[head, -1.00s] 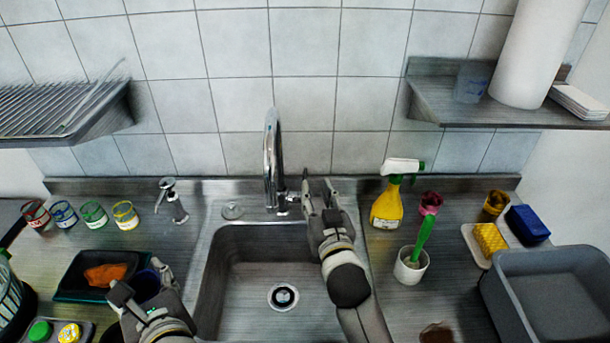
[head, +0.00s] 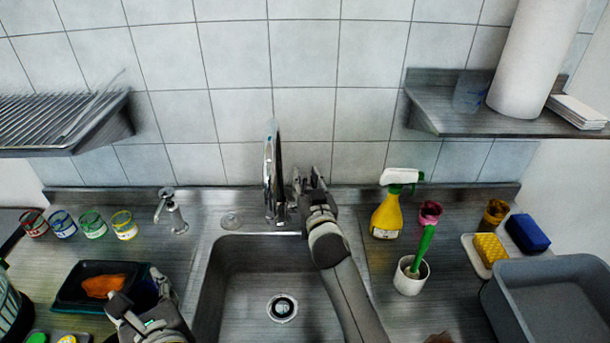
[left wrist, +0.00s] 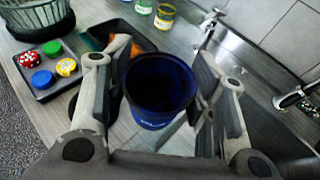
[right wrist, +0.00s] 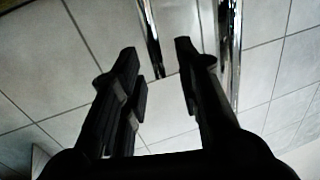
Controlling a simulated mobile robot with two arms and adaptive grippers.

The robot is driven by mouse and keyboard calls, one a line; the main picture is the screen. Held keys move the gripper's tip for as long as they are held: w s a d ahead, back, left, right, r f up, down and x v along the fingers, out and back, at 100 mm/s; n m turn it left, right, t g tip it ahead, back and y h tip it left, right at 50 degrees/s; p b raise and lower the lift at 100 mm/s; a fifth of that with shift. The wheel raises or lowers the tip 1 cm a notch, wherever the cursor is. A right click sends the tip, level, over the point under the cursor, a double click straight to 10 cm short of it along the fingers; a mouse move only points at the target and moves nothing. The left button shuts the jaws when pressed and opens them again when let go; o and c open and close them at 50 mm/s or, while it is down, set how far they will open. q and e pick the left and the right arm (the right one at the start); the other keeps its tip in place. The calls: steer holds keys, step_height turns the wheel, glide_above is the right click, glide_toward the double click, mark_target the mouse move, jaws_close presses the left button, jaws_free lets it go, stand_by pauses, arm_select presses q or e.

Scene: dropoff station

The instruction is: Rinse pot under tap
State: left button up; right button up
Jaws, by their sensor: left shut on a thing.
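A dark blue pot (left wrist: 160,88) sits between the fingers of my left gripper (left wrist: 160,100), seen from above with its mouth open. My right gripper (head: 310,180) is just right of the tap, open and empty. In the right wrist view, its fingers (right wrist: 160,70) are apart, with chrome pipes beyond. I cannot see water running.
A dark tray (head: 75,290) with an orange cloth (head: 104,285) lies beside my left gripper. Several jars and a soap dispenser (head: 172,210) stand at the back left. A yellow spray bottle (head: 387,215), a brush holder (head: 409,275) and a grey tub (head: 550,300) are right.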

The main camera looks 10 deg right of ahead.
steer(key=shift+w, duration=0.75)
jaws_close()
